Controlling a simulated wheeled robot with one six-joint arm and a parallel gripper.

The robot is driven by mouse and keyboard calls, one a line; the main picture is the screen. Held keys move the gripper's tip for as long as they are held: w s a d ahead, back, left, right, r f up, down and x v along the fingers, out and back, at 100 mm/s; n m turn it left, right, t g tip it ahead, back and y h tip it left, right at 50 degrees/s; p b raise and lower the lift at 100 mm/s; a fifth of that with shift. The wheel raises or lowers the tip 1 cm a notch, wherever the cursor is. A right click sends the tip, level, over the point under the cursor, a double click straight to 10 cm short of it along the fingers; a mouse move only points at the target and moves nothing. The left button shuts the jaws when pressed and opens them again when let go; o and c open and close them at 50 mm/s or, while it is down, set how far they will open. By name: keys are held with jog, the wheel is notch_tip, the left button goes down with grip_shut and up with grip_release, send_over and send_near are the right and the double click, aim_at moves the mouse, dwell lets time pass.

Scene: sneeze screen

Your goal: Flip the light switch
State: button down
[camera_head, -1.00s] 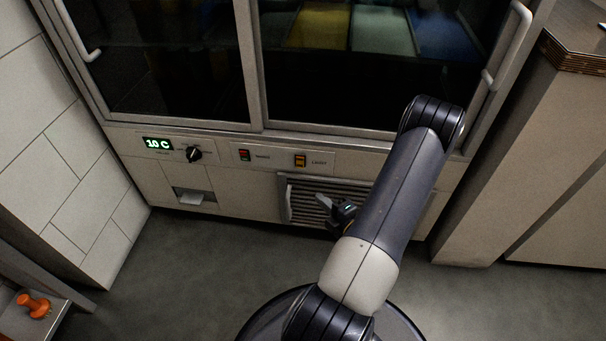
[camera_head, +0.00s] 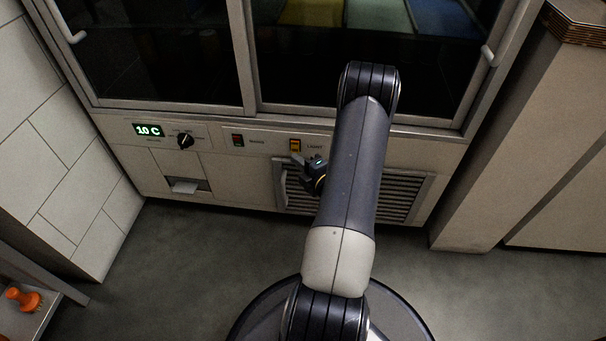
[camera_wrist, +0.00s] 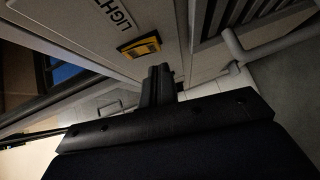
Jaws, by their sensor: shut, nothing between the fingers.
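The light switch (camera_head: 295,146) is a small amber rocker in a dark frame, beside the LIGHT label on the cabinet's control panel. In the wrist view the switch (camera_wrist: 140,46) is lit yellow-orange, just beyond my fingertips. My gripper (camera_head: 297,160) is shut and empty, just below the switch in the head view. In the wrist view my gripper's fingers (camera_wrist: 158,72) are together and point toward the panel, close to the switch. I cannot tell whether they touch it.
A red-and-green switch (camera_head: 238,140) and a black knob (camera_head: 185,142) sit left along the panel, with a green 10 C display (camera_head: 148,130). A vent grille (camera_head: 400,195) lies below. Cabinet handles (camera_head: 489,56) stick out above.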

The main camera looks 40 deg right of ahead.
jog(key=shift+w+d+f, duration=0.1)
jog(key=shift+w+d, duration=0.45)
jog(key=shift+d, duration=0.1)
